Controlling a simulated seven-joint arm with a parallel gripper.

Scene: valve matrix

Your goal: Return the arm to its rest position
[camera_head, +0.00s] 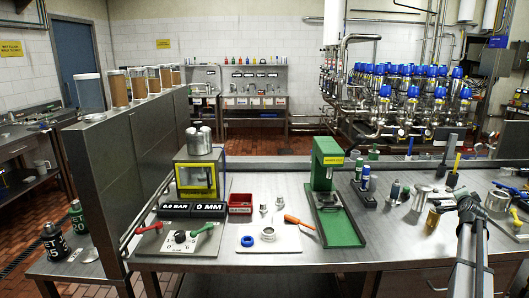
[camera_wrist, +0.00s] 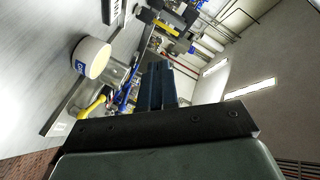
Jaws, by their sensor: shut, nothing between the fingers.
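My gripper (camera_wrist: 157,68) shows in the wrist view as two dark fingers side by side, closed together with nothing between them. The wrist view is strongly tilted. In the head view my arm stands at the right front, over the right part of the steel bench (camera_head: 405,258). The fingers cannot be made out clearly in the head view. No held object shows.
A white-capped jar (camera_wrist: 92,56) and a yellow-handled tool (camera_wrist: 92,107) lie left of the fingers in the wrist view. The bench holds a green press (camera_head: 331,200), a red tray (camera_head: 240,203), an orange-handled tool (camera_head: 299,221) and a metal cylinder (camera_head: 496,200) near my arm.

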